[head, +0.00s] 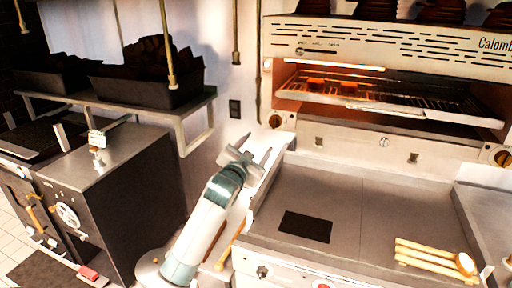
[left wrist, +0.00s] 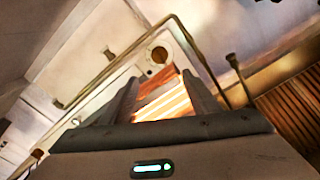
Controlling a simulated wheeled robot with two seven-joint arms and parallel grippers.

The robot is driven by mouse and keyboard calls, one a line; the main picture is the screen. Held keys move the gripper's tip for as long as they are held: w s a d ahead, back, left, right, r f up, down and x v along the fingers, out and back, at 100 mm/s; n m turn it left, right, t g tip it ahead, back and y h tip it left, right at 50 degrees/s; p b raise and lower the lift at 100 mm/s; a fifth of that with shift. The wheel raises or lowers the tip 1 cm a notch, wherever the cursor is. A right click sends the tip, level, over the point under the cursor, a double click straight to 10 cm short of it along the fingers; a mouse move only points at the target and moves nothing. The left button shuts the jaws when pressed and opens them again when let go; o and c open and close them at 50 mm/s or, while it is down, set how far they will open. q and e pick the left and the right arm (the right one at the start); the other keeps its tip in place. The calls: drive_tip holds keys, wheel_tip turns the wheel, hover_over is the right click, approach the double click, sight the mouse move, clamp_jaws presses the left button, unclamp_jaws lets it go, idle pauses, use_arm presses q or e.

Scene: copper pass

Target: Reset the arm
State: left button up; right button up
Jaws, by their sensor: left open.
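My left gripper (head: 256,150) shows in the head view, raised above the left edge of the flat griddle (head: 335,190). Its arm comes up from the bottom of the picture. The left wrist view shows its two dark fingers (left wrist: 160,98) spread apart with nothing between them. Beyond the fingers, the glowing inside of the grill oven (left wrist: 165,103) shows. My right gripper is in neither view.
A salamander grill (head: 390,105) with a lit rack stands behind the griddle. Wooden-handled tools (head: 430,255) and a dark square plate (head: 305,227) lie on the griddle. Hanging rods (head: 166,45) and a shelf with black bins (head: 145,85) are at left.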

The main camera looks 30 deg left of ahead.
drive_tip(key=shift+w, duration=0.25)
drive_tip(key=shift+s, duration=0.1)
